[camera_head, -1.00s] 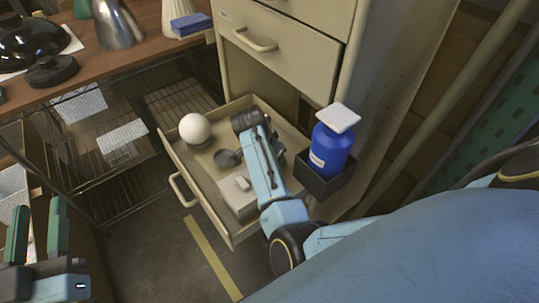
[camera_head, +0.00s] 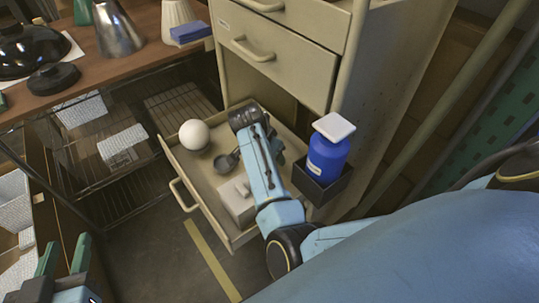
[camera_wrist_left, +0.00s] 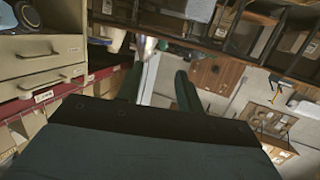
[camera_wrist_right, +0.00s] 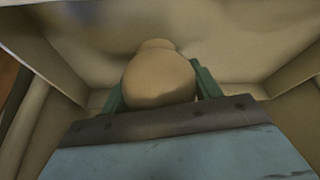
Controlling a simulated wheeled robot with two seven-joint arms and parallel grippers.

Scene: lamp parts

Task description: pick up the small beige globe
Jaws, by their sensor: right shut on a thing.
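The small beige globe (camera_wrist_right: 158,78), rounded with a short neck, sits between the green fingers of my right gripper (camera_wrist_right: 160,90) in the right wrist view. The gripper is shut on it, inside the pale drawer. In the head view my right arm hides this globe and the fingers. A larger white globe (camera_head: 194,134) lies apart in the drawer's far left corner. My left gripper (camera_head: 63,262) is open and empty at the lower left of the head view; its spread green fingers also show in the left wrist view (camera_wrist_left: 158,88).
The open drawer (camera_head: 207,207) also holds a dark ladle-like part (camera_head: 227,162) and a pale box (camera_head: 238,199). A blue bottle (camera_head: 328,155) stands in a dark holder beside the cabinet (camera_head: 390,90). Lamp shades stand on the wooden table (camera_head: 130,60). The floor in front is clear.

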